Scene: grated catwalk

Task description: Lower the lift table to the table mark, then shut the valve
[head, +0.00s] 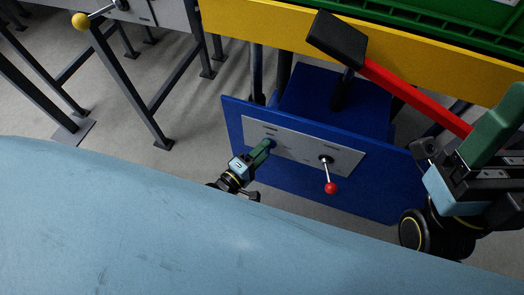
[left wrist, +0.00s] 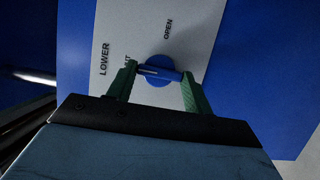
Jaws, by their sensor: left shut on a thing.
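The lift table has a yellow side (head: 265,25) above a blue base. A grey panel (head: 295,149) is on the blue front plate. My left gripper (head: 265,147) reaches that panel. In the left wrist view it is shut on the blue valve knob (left wrist: 160,70), one green finger on each side. A pale mark on the knob faces a part-hidden label ending in "UT"; "OPEN" and "LOWER" are also printed nearby. My right gripper (head: 490,130) is at the right edge, by the end of a red bar; its grip is unclear. I cannot make out the table mark.
A lever with a red ball (head: 331,188) hangs down on the panel's right. The red bar (head: 410,93) has a black block (head: 337,40) at its far end. A green crate (head: 420,25) sits on the table. A yellow ball knob (head: 80,21) is at upper left.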

